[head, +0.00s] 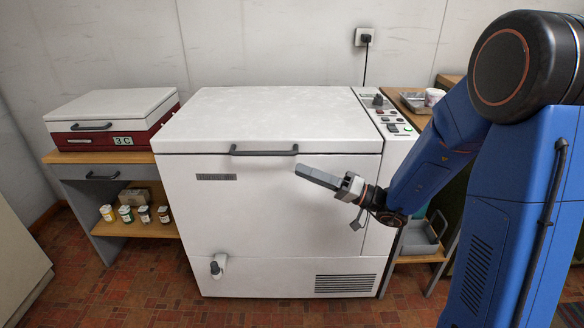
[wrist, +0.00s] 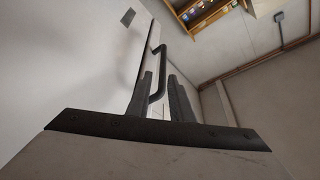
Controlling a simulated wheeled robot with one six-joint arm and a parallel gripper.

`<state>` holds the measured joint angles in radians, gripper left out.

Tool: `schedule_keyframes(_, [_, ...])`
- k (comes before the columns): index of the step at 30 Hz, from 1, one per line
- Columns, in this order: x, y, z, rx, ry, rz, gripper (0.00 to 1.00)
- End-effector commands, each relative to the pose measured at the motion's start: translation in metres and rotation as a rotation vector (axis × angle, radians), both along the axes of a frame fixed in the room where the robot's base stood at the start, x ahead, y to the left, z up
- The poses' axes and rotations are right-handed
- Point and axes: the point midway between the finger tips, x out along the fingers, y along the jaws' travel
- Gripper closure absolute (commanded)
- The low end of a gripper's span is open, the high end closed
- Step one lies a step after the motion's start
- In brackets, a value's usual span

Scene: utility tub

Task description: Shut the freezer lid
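The white chest freezer (head: 240,215) stands in the middle of the head view. Its lid (head: 270,112) lies flat across the top; I see no clear gap under its front edge. A dark bar handle (head: 264,152) is on the lid's front edge. My gripper (head: 300,170) is in front of the freezer, below and right of the handle in the picture, and looks empty. In the wrist view its two fingers (wrist: 160,82) are apart, with the handle (wrist: 157,75) showing beyond and between them. I cannot tell whether they touch it.
A red and white box (head: 110,120) sits on the left bench, with several jars (head: 135,213) on the shelf below. A control panel (head: 388,115) is right of the lid. A wooden bench (head: 400,98) with a metal tray stands at right. The tiled floor (head: 130,275) at front left is clear.

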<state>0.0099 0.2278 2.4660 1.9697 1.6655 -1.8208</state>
Motion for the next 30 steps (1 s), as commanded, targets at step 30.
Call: schedule_keyframes(30, [-0.034,-0.032,-0.006,-0.033,0.031,0.067,0.8])
